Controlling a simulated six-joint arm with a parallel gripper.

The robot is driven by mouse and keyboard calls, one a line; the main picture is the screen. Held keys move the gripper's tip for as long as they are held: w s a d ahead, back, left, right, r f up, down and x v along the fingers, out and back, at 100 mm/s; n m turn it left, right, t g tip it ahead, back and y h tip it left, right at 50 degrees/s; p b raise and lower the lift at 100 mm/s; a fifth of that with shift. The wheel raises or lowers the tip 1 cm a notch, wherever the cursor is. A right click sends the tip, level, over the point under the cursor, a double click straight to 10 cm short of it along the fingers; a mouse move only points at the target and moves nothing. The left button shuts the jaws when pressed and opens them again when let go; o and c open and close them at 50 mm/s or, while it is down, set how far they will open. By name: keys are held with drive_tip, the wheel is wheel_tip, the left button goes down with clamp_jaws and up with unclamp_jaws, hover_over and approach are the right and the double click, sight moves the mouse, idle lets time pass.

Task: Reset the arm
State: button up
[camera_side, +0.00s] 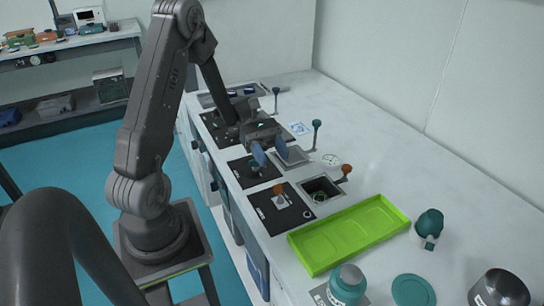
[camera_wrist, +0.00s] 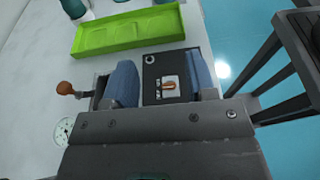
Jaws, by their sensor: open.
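My gripper (camera_side: 270,155) has two blue fingers and is open. In the side view it hangs above the near part of the white counter (camera_side: 402,150), over the row of black panels. It holds nothing. In the wrist view my gripper (camera_wrist: 165,85) shows its blue fingers apart, with a black panel (camera_wrist: 152,72) bearing an orange-tipped switch (camera_wrist: 169,85) seen between them. My arm reaches up from its base, bends at the elbow and comes down to the counter side.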

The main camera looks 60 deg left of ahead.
drive_tip(key=s+d+r+m+t+y, duration=0.5)
drive_tip(key=s+d+r+m+y, duration=0.5)
drive_tip(key=m, duration=0.8)
wheel_tip(320, 180, up, 3)
drive_tip(key=d+y, duration=0.1)
drive_tip(key=y, duration=0.4)
drive_tip(key=shift+r+t, duration=0.15)
drive_tip(key=shift+t, duration=0.15)
